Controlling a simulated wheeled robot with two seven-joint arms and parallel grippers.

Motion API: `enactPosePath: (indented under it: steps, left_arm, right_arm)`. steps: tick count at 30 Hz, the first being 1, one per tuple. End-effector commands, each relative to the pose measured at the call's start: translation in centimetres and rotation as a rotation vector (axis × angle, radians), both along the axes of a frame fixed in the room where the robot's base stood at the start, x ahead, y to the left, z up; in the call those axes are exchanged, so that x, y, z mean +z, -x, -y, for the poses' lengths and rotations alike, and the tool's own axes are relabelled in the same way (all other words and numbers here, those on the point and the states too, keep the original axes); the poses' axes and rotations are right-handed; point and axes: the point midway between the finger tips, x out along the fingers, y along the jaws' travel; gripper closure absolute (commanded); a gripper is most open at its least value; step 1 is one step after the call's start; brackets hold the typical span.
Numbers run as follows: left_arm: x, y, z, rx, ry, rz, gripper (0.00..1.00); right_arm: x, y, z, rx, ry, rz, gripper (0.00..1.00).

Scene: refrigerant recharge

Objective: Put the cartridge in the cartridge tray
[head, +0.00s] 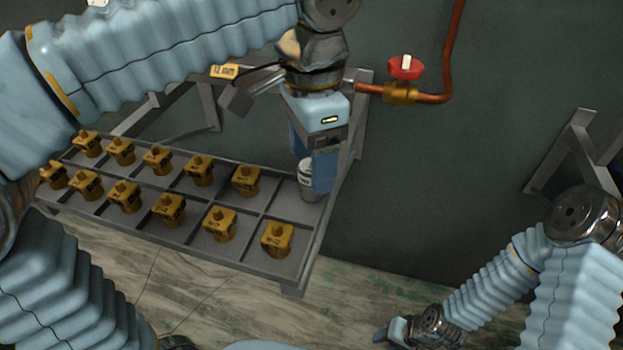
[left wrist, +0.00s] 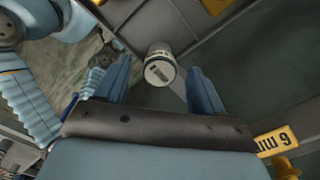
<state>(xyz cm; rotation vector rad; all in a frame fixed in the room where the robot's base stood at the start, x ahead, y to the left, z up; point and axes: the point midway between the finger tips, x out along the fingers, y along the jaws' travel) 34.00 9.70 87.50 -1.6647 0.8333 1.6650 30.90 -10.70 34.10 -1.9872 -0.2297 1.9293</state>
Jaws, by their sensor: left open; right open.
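The cartridge (head: 306,178) is a small white cylinder with a dark band. It appears upright in the back right corner compartment of the grey cartridge tray (head: 285,268). My left gripper (head: 318,178) points down over that corner, its blue fingers partly hiding the cartridge. In the left wrist view the cartridge (left wrist: 160,69) lies between the open fingertips of my left gripper (left wrist: 160,80), with gaps visible on both sides. Whether its base rests fully on the compartment floor is hard to tell. My right gripper (head: 395,332) is open and empty, low at the bottom, away from the tray.
Several yellow blocks (head: 277,238) fill other tray compartments. A red valve handle (head: 406,68) on a copper pipe (head: 450,50) is on the wall to the right of my left gripper. A yellow tag (head: 224,71) hangs behind the tray. Floor right of the tray is clear.

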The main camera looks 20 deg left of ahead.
Motion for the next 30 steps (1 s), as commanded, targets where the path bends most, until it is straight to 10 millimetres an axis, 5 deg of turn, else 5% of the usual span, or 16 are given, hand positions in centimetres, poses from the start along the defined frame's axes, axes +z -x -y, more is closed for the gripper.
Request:
enactPosePath:
  steps: [4, 12, 26, 30]
  left_arm:
    - [-2.1, 0.1, -0.1, 0.0, -0.001, -0.001, 0.31]
    - [-2.4, 0.0, 0.0, 0.0, 0.0, 0.0, 0.31]
    - [-2.4, 0.0, 0.0, 0.0, 0.0, 0.0, 0.99]
    - [-2.4, 0.0, 0.0, 0.0, 0.0, 0.0, 0.99]
  right_arm:
    - [-0.4, 0.0, 0.0, -0.001, 0.001, -0.001, 0.57]
    - [-0.4, 0.0, 0.0, -0.001, 0.001, 0.0, 0.57]
    - [-0.4, 0.0, 0.0, -0.001, 0.001, 0.0, 0.57]
    - [-0.4, 0.0, 0.0, -0.001, 0.001, 0.0, 0.57]
